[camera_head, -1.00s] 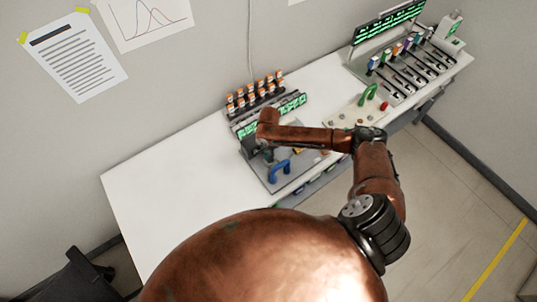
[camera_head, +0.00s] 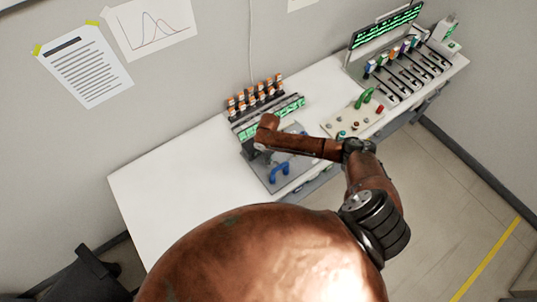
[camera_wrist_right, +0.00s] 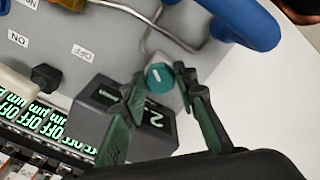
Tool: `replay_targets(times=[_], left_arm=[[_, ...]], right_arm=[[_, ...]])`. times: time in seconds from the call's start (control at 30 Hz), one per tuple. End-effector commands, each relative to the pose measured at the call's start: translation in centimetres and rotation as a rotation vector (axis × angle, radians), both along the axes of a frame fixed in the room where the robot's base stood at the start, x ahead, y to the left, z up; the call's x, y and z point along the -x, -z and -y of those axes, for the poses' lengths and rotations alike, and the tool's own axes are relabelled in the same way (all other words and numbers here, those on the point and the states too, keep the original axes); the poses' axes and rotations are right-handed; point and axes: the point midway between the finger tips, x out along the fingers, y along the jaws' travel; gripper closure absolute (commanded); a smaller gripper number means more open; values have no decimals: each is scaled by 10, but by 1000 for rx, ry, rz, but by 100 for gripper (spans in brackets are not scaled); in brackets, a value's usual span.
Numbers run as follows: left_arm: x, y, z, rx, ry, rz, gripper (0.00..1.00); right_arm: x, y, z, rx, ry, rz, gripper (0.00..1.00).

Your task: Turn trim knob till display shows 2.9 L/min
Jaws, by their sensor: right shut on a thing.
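The teal trim knob (camera_wrist_right: 157,76) with a white pointer mark shows in the right wrist view, beside a dark display box. My right gripper (camera_wrist_right: 161,73) is shut on this knob, one fingertip on either side. In the head view my right forearm covers the knob and most of the gripper. My left gripper is not in view.
A blue handle (camera_head: 280,172) stands on the grey panel, close to the gripper. Orange-capped vials (camera_head: 256,95) stand in a rack behind. A panel with a green handle (camera_head: 365,97) and a row of levers lie further right. The white table (camera_head: 165,188) is clear at left.

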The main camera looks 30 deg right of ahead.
Motion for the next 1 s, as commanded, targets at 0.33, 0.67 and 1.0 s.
replay_targets(times=[0.33, 0.67, 1.0], left_arm=[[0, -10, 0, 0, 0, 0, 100], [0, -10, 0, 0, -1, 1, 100], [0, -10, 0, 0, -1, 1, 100]], right_arm=[[0, 0, 0, 0, 78, 0, 97], [-1, 0, 0, 0, 79, 1, 97], [0, 0, 0, 1, 79, 1, 55]])
